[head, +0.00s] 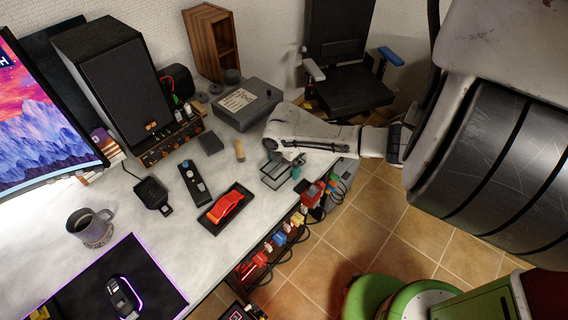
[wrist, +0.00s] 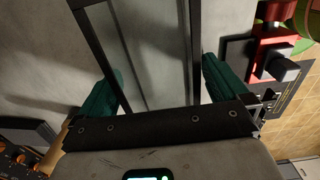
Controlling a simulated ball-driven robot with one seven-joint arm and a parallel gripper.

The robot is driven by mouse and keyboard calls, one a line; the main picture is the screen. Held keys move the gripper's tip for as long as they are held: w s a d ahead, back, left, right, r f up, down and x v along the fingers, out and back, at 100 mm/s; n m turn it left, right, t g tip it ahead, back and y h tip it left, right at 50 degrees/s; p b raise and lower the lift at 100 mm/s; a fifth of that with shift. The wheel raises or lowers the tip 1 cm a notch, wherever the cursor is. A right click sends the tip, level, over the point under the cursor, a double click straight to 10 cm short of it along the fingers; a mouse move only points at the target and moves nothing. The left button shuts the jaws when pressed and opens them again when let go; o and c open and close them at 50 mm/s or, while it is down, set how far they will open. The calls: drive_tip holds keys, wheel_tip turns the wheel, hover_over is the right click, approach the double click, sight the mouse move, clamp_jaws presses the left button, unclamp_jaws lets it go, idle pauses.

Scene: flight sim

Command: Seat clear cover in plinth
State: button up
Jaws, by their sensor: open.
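The clear cover (head: 273,180), a see-through box with thin dark edges, stands on the pale desk near its front edge, right of the plinth. In the wrist view its clear panel (wrist: 150,50) and dark frame lie between my two green fingers. My gripper (head: 284,166) is open, one finger on each side of the cover. I cannot tell whether either finger touches it. The plinth (head: 212,220) is a black rectangular base with a red model car (head: 226,207) on it. The cover is apart from the plinth. My arm hides part of the cover.
A grey box (head: 260,108) with a paper label lies behind my gripper. A wooden-handled tool (head: 239,151) and a dark remote-like device (head: 195,182) lie near the plinth. A red clamp-like thing (wrist: 273,50) is right of my fingers. A mug (head: 90,226) stands at left.

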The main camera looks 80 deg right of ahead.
drive_tip(key=c, duration=1)
drive_tip(key=shift+r, duration=0.1)
drive_tip(key=shift+c, duration=0.2)
